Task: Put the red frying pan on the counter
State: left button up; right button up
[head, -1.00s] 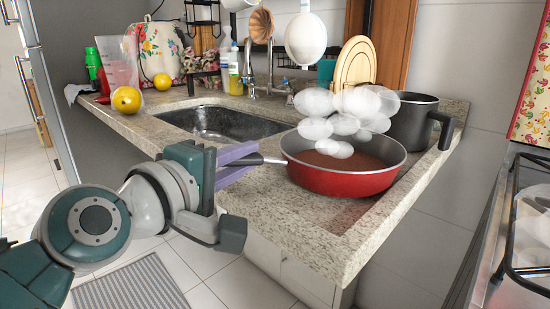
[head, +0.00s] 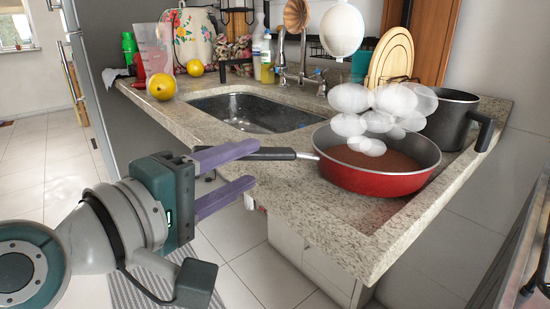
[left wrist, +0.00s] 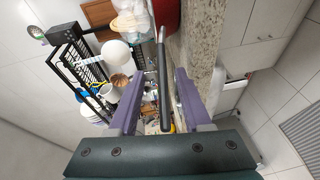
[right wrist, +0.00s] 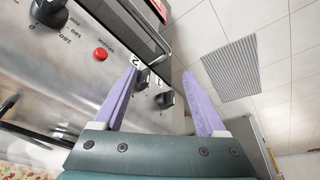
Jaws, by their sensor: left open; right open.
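The red frying pan (head: 375,181) sits on the right end of the granite counter (head: 300,195). It holds dark brown contents, and white puffs (head: 375,115) hang over it. Its black handle (head: 275,154) points left, past the counter's front edge. My left gripper (head: 252,166) is open at the handle's free end; one finger overlaps the handle in the head view. In the left wrist view the handle (left wrist: 163,85) shows between the two spread fingers (left wrist: 160,75), with no clear contact. My right gripper (right wrist: 161,73) is open and empty over the stove front.
A dark pot (head: 455,115) stands behind the pan. The sink (head: 255,112) is left of it. Lemons (head: 162,86) and a bottle (head: 267,62) stand farther back. Stove knobs (right wrist: 165,99) lie near my right gripper. Open floor lies before the counter.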

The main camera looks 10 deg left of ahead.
pick_arm(q)
jog(key=s+d+f+m+g, duration=0.1)
jog(key=s+f+m+g, duration=0.65)
jog(key=s+m, duration=0.4)
jog(key=s+a+f+m+g+y, duration=0.1)
jog(key=s+a+g+y, duration=0.1)
jog(key=s, duration=0.4)
jog(key=s+a+f+m+g+y, duration=0.2)
jog(key=s+a+y, duration=0.1)
jog(key=s, duration=0.3)
jog(key=shift+s+a+f, duration=0.25)
jog(key=shift+s+a, duration=0.15)
jog(key=shift+a, duration=0.3)
jog(key=shift+r+m+g, duration=0.1)
jog(key=shift+m+g, duration=0.15)
notch_tip(320, 180, up, 57)
jog(key=p, duration=5.7)
jog(key=shift+r+p, duration=0.15)
jog(key=shift+p, duration=0.2)
